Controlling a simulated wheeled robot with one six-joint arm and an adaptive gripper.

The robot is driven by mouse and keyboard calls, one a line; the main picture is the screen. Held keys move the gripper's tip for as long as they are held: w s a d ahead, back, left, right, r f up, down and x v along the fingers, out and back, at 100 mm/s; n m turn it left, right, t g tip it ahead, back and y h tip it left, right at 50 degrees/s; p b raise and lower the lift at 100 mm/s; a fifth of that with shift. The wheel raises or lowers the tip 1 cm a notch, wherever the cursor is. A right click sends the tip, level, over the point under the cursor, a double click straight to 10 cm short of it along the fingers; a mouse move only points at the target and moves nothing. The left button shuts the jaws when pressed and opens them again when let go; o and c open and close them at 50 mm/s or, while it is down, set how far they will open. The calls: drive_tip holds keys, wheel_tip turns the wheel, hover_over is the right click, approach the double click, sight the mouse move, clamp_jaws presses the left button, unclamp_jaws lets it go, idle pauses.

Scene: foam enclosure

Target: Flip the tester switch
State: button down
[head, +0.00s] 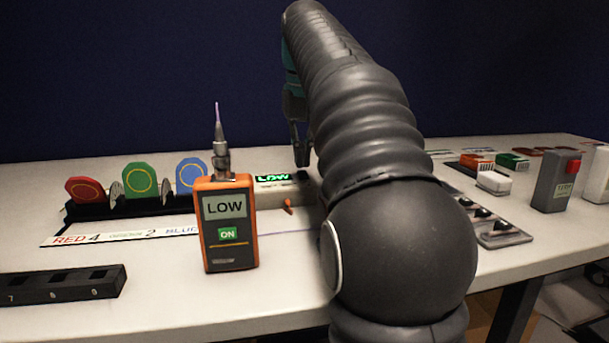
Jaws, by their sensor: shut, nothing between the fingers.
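An orange and dark grey tester (227,250) stands upright on the white table, left of my arm. Its screen reads LOW and a green label below reads ON. A metal probe with a thin purple tip rises behind its top. A small orange lever (288,206), perhaps a switch, sticks up to its right. My gripper (301,158) points down near the right end of that display, partly hidden by my arm. Its fingers look shut and empty. I cannot tell whether it touches anything.
A black rack (90,211) holds red, green and blue discs at the left. A dark slotted block (62,286) lies front left. At the right are a metal plate with knobs (485,220), a grey box with a red button (556,181) and coloured blocks.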

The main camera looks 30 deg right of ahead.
sight(302, 172)
drive_tip(key=shift+f+b, duration=0.5)
drive_tip(key=shift+f, duration=0.25)
idle(0.4)
drive_tip(key=shift+r, duration=0.1)
wheel_tip(302, 172, up, 3)
drive_tip(key=p, duration=0.3)
drive_tip(key=shift+r, duration=1.95)
